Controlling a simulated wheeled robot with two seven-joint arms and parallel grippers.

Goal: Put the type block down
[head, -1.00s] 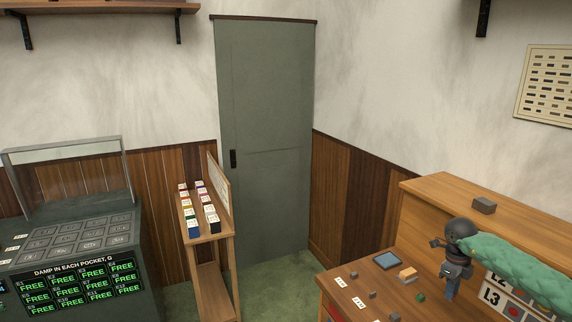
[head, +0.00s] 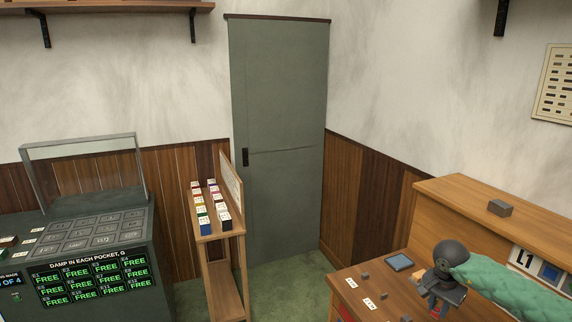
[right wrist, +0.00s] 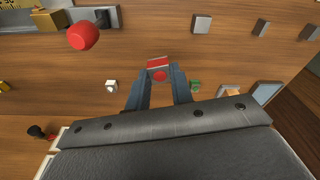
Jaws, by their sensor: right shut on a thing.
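The type block (right wrist: 158,68), small with red marks on its face, sits between the fingertips of my right gripper (right wrist: 160,82) in the right wrist view. The gripper is shut on it. In the head view my right gripper (head: 437,304) is low over the wooden desk (head: 352,270) at the lower right, and its wrist hides most of the block. I cannot tell whether the block touches the surface. My left gripper is not in view.
Small grey blocks (head: 365,275), white labels (head: 369,304) and a blue-grey pad (head: 398,262) lie on the desk. A grey block (head: 500,208) rests on its upper ledge. A narrow stand (head: 207,238) holds coloured blocks. A cabinet (head: 95,270) with FREE displays stands left.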

